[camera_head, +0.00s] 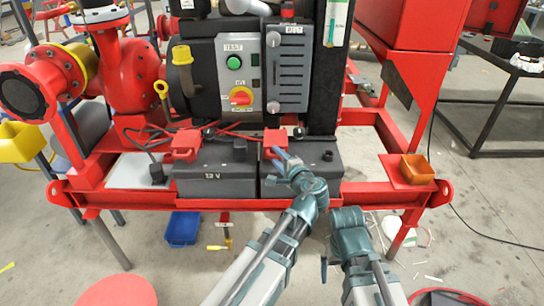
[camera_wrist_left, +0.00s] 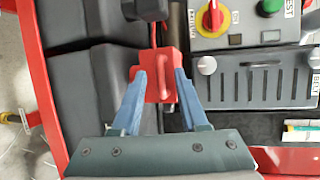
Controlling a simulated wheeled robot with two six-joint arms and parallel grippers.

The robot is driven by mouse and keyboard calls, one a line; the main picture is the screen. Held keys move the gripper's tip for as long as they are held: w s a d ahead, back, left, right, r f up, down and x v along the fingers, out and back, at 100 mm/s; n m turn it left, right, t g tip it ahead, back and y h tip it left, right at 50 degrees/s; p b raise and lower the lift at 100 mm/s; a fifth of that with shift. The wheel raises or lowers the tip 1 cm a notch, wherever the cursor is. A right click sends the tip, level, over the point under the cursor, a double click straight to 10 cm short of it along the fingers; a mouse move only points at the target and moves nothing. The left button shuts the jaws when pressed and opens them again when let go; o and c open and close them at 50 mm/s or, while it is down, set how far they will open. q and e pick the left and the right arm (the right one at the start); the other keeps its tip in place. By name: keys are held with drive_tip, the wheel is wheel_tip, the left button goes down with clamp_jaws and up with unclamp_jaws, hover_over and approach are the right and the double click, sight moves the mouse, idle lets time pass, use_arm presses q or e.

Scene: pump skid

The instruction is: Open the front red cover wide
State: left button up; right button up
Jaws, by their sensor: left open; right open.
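A red cover (camera_head: 276,138) sits over the inner edge of the right-hand black battery (camera_head: 300,178). In the left wrist view the same red cover (camera_wrist_left: 158,62), with a raised rib, looks closed. My left gripper (camera_head: 279,154) is open at this cover. In the left wrist view the fingers of my left gripper (camera_wrist_left: 159,78) lie on either side of it; I cannot tell whether they touch it. A second red cover (camera_head: 186,144) sits on the left-hand battery (camera_head: 215,178). My right gripper (camera_head: 324,268) is low beside its arm, mostly hidden, apart from the covers.
A control panel (camera_head: 240,75) with a green button and red switch stands behind the batteries. The red skid frame's front rail (camera_head: 140,199) runs below them. An orange tray (camera_head: 417,169) sits at the right; a blue bin (camera_head: 183,228) is on the floor.

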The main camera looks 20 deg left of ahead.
use_arm(q)
clamp_jaws()
idle(1.4)
